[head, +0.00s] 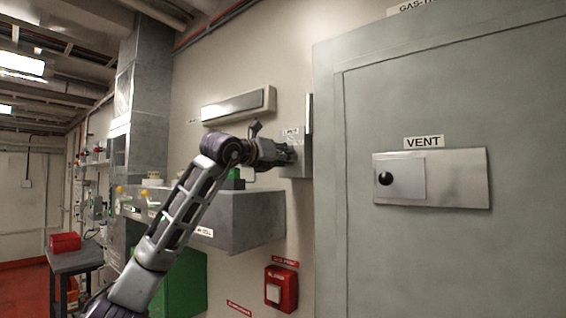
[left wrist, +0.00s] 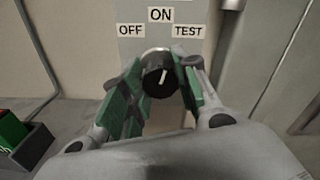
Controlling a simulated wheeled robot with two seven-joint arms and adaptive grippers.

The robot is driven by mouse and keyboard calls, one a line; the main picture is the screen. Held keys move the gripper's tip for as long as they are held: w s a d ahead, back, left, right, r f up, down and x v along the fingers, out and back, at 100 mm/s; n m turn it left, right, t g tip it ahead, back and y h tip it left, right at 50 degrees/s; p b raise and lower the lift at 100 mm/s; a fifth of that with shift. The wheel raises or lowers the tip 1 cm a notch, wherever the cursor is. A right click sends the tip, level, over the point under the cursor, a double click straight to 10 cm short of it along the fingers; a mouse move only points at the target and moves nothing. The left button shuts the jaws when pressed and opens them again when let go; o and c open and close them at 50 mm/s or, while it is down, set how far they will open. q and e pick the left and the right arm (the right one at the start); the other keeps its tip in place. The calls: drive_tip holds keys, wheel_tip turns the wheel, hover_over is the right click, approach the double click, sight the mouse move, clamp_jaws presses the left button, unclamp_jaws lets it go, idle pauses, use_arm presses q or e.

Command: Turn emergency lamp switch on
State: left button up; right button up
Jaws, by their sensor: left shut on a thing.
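The switch is a round black knob (left wrist: 158,79) with a white pointer mark, on a grey box with labels OFF, ON and TEST above it. The pointer stands nearly upright, toward ON, tipped slightly right. In the head view the switch box (head: 300,168) is on the wall left of the big grey cabinet. My left gripper (head: 288,155) reaches its front. In the left wrist view its green-padded fingers (left wrist: 160,70) are shut on the knob, one on each side; the lower part of the grip is partly hidden. My right gripper is not in view.
A long wall lamp (head: 238,106) hangs above my left arm. A grey wall box (head: 250,222) juts out below. A red alarm box (head: 281,290) is lower on the wall. The grey cabinet (head: 450,255) with a VENT panel fills the right.

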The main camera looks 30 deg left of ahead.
use_arm(q)
drive_tip(key=shift+n+b, duration=0.45)
drive_tip(key=shift+n, duration=1.15)
drive_tip(key=o, duration=1)
drive_tip(key=shift+o, duration=0.2)
drive_tip(key=shift+d, duration=0.1)
drive_tip(key=s+a, duration=0.1)
drive_tip(key=s, duration=1.1)
drive_tip(key=shift+a, duration=0.1)
drive_tip(key=shift+w, duration=0.1)
